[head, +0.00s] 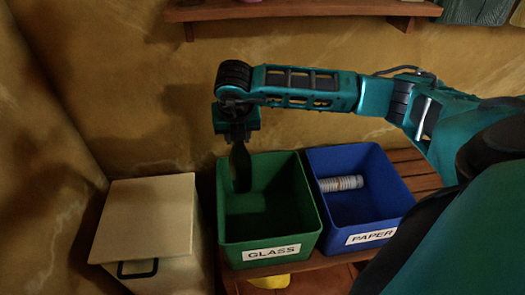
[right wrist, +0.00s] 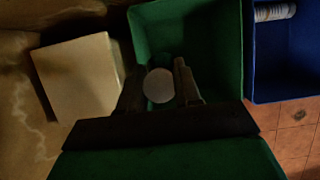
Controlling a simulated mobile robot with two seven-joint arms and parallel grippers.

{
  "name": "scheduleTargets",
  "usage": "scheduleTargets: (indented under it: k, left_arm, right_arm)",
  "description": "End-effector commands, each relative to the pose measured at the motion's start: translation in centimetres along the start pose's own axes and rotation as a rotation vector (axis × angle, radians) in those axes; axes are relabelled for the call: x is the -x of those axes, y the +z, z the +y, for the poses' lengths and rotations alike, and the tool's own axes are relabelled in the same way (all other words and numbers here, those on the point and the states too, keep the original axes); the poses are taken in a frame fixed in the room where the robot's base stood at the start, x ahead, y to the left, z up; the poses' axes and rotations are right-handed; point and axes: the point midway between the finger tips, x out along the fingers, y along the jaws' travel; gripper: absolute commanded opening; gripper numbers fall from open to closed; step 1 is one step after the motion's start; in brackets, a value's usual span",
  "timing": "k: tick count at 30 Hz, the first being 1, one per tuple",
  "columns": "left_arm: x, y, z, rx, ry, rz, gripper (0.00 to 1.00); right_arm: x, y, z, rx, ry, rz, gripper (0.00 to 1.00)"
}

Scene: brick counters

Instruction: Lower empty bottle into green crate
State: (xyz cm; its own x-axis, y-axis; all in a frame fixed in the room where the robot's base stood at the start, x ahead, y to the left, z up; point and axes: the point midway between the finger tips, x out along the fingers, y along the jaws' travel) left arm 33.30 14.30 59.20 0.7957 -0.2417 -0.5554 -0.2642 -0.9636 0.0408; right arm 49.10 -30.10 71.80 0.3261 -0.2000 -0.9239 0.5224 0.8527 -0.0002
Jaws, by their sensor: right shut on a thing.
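The green crate (head: 312,214) with a "GLASS" label stands open in the middle of the head view. My right gripper (head: 238,137) points down above its back left corner. It is shut on a dark bottle (head: 241,168) that hangs upright, its lower part seen against the crate's inner left wall. How deep the bottle's lower end sits is hard to tell. In the right wrist view, the bottle's pale round end (right wrist: 158,86) shows between the fingers, over the green crate (right wrist: 218,18). My left gripper is not in view.
A blue crate (head: 398,190) labelled "PAPER" adjoins on the right and holds a pale ribbed cylinder (head: 341,183). A cream lidded box (head: 146,215) with a dark handle stands on the left. A wooden shelf (head: 300,9) runs along the wall above. A yellow thing (head: 275,281) shows below the green crate.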

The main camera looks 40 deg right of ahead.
Motion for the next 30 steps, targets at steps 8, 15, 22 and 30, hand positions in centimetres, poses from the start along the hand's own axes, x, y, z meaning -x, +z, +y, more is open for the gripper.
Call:
scheduleTargets:
  k: [8,15,22,30]
  left_arm:
    - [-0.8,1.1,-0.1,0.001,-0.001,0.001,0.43]
    - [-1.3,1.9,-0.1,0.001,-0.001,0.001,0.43]
    - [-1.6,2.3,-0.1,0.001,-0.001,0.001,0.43]
    - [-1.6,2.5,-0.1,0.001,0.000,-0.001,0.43]
  right_arm:
    - [-1.5,-0.6,0.0,0.000,0.001,0.000,0.00]
    - [-2.6,-1.1,0.0,0.000,0.001,0.000,0.00]
    - [-3.5,-1.4,0.0,0.000,0.001,-0.001,0.00]
    - [-4.8,-1.9,0.0,-0.001,0.000,0.000,0.00]
